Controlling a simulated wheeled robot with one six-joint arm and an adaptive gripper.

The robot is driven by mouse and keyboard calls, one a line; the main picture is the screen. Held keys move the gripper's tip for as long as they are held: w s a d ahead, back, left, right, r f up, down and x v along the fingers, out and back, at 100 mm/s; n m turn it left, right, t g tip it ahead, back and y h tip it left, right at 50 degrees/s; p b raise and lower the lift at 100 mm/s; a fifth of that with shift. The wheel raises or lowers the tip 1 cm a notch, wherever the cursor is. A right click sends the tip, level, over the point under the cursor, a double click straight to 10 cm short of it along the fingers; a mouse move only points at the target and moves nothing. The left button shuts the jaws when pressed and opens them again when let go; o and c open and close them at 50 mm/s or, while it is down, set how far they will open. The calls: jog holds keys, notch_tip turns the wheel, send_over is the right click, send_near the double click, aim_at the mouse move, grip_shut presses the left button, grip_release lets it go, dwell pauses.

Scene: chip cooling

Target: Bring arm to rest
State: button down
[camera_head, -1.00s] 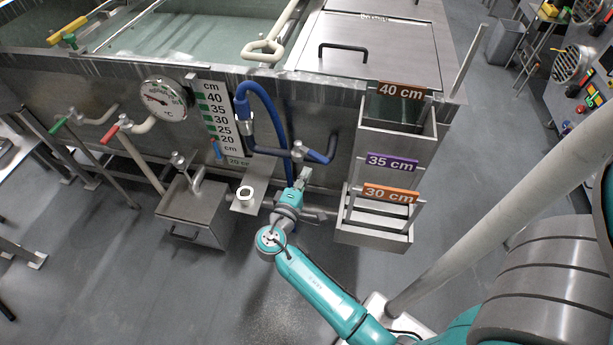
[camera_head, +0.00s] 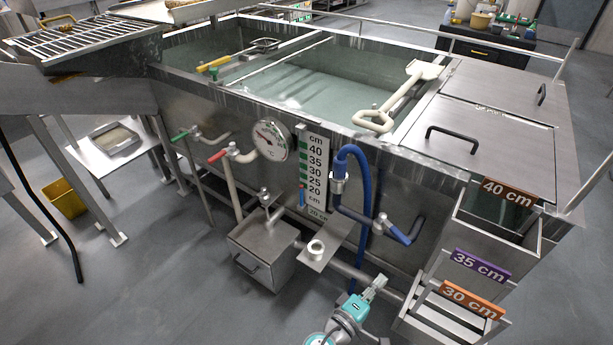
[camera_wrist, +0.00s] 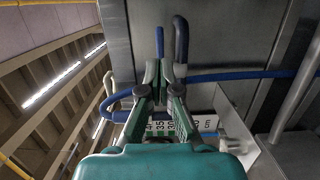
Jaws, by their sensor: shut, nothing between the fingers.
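My gripper (camera_head: 376,284) is teal and grey and shows at the lower middle of the head view. It points up toward the front wall of the steel tank (camera_head: 230,115), below a bent blue hose (camera_head: 364,185). In the wrist view my gripper's fingers (camera_wrist: 160,72) are together with nothing between them. The blue hose (camera_wrist: 122,108) and the number scale (camera_wrist: 166,126) appear behind the fingers there. Most of my arm is cut off by the bottom edge of the head view.
A steel box (camera_head: 262,253) and a small shelf with a white ring (camera_head: 316,248) stand left of my gripper. Tiered bins with 35 cm (camera_head: 480,265) and 30 cm (camera_head: 473,301) signs stand to its right. Grey floor (camera_head: 180,290) is open at lower left.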

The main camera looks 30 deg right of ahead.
jog(key=s+a+f+n+t+y, duration=0.3)
jog(key=s+a+f+t+y, duration=0.2)
jog(key=s+a+f+y, duration=0.6)
jog(key=s+a+r+m+t+y, duration=0.2)
jog(key=s+r, duration=0.4)
jog(key=r, duration=0.3)
jog(key=s+a+r+m+t+y, duration=0.2)
jog(key=s+a+r+m+y, duration=0.1)
jog(key=s+r, duration=0.4)
notch_tip(320, 180, up, 3)
jog(key=shift+a+r+m+t+y, duration=0.15)
jog(key=shift+a+m+t+y, duration=0.25)
jog(key=shift+m+y, duration=0.25)
